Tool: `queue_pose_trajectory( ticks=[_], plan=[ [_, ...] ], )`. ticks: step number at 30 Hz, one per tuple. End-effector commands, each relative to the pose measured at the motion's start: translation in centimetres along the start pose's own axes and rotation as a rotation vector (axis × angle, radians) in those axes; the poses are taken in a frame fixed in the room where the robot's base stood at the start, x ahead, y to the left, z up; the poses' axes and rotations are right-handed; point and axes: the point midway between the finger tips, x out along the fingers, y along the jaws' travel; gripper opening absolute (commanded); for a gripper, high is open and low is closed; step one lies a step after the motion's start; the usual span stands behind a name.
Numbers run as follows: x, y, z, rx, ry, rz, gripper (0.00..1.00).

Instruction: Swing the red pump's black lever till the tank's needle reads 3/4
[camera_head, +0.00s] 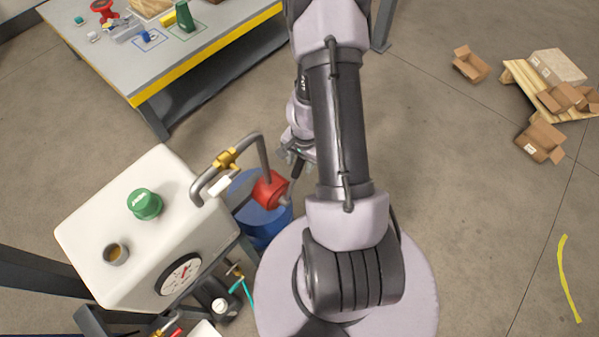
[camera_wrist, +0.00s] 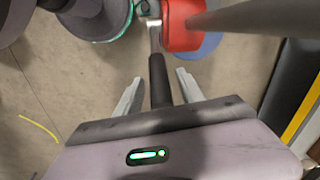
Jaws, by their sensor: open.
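The red pump (camera_head: 269,190) sits over a blue drum (camera_head: 262,228) beside the white tank. It also shows at the top of the wrist view (camera_wrist: 182,27). Its black lever (camera_wrist: 159,82) points toward my gripper; it also shows in the head view (camera_head: 297,171). My gripper (camera_wrist: 159,77) is open, with one finger on each side of the lever's grip and visible gaps to both. The white tank (camera_head: 88,232) carries a round gauge (camera_head: 172,281) on its front. A red needle shows on the dial, but its reading is too small to tell.
A bent grey pipe with a brass fitting (camera_head: 228,158) joins pump and tank. A green cap (camera_head: 145,204) is on the tank top. A workbench (camera_head: 110,60) with loose items stands at the back left. Cardboard boxes (camera_head: 540,140) lie at right. Open floor lies between.

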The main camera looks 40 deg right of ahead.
Motion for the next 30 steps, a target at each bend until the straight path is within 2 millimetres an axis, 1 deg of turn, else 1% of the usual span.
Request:
queue_pose_trajectory(
  ticks=[1,4,14,15,21,30],
  plan=[
    [1.18,0.03,-0.01,-0.001,0.000,0.000,0.46],
    [1.85,-0.01,-0.03,0.000,0.001,0.000,0.46],
    [1.92,-0.04,-0.04,-0.001,0.001,-0.001,0.46],
    [1.92,-0.04,-0.03,-0.001,0.001,-0.001,0.38],
    [1.93,-0.04,-0.03,-0.001,0.000,-0.001,0.00],
    [1.94,-0.03,-0.02,-0.001,0.000,0.000,0.00]
  ],
)
